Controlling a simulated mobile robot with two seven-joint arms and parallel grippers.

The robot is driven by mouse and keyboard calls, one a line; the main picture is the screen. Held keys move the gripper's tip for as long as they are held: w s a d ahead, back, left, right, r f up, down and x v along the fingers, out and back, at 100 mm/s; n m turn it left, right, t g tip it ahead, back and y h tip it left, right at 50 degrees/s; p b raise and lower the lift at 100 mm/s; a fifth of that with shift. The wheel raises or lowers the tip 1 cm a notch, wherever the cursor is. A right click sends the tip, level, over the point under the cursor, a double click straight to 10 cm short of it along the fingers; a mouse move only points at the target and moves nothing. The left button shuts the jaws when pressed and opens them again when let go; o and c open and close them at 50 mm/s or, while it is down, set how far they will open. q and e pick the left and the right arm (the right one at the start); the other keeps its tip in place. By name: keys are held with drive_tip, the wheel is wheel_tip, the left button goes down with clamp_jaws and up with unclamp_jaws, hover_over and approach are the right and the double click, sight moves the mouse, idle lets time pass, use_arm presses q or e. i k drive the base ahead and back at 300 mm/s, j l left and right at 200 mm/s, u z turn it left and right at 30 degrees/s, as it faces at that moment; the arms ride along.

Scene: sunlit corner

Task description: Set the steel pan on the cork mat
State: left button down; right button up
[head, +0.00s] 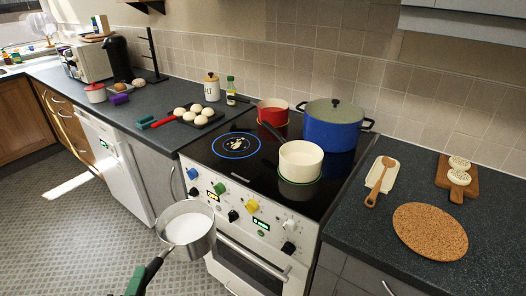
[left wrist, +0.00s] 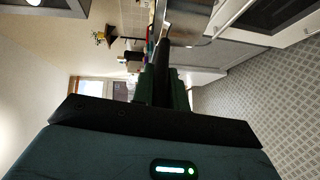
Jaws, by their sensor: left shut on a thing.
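The steel pan (head: 203,246) hangs in the air in front of the stove, at the lower middle of the head view. It looks about level and has something white inside. My left gripper (head: 147,273) is shut on its dark handle. In the left wrist view the gripper's fingers (left wrist: 165,80) close around the handle, and part of the pan (left wrist: 190,22) shows at the top edge. The round cork mat (head: 430,232) lies flat on the right-hand counter, with nothing on it. My right gripper is out of view.
The stove (head: 246,176) stands between pan and mat, holding a cream pot (head: 301,163), a red pot (head: 273,112) and a large blue pot (head: 332,128). A spoon rest with a wooden spoon (head: 379,184) and a wooden board (head: 457,192) with pale round items lie behind the mat.

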sight(426, 248)
drive_tip(key=k+l+u, duration=0.1)
drive_tip(key=l, duration=0.3)
drive_tip(key=k+l+u, duration=0.25)
drive_tip(key=k+l, duration=0.15)
drive_tip(key=l, duration=0.3)
